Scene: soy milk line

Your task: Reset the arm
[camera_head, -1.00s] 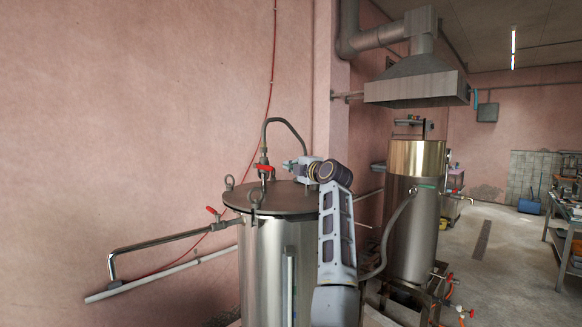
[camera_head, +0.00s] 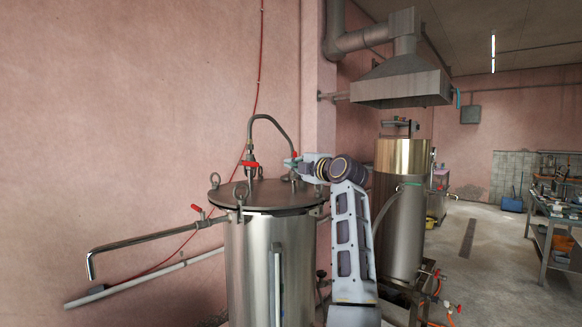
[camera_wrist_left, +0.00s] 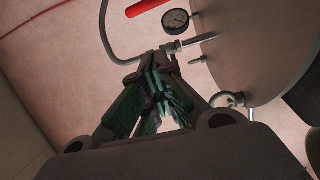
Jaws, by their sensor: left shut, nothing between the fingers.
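My left arm rises from the bottom of the head view and bends left at its wrist. Its gripper (camera_head: 290,162) is beside the bent pipe above the lid of the near steel tank (camera_head: 265,265). In the left wrist view the gripper's fingers (camera_wrist_left: 165,75) are together, with nothing seen between them. A pressure gauge (camera_wrist_left: 175,20), a red handle (camera_wrist_left: 145,7) and the tank's lid (camera_wrist_left: 255,50) show close by. I cannot tell whether the gripper touches the pipe. My right gripper is not in view.
A pipe with a red valve handle (camera_head: 197,208) sticks out left from the near tank. A second steel tank (camera_head: 400,225) stands behind my arm, under a metal hood (camera_head: 400,88). Open floor (camera_head: 480,245) and a workbench (camera_head: 550,225) lie at the right.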

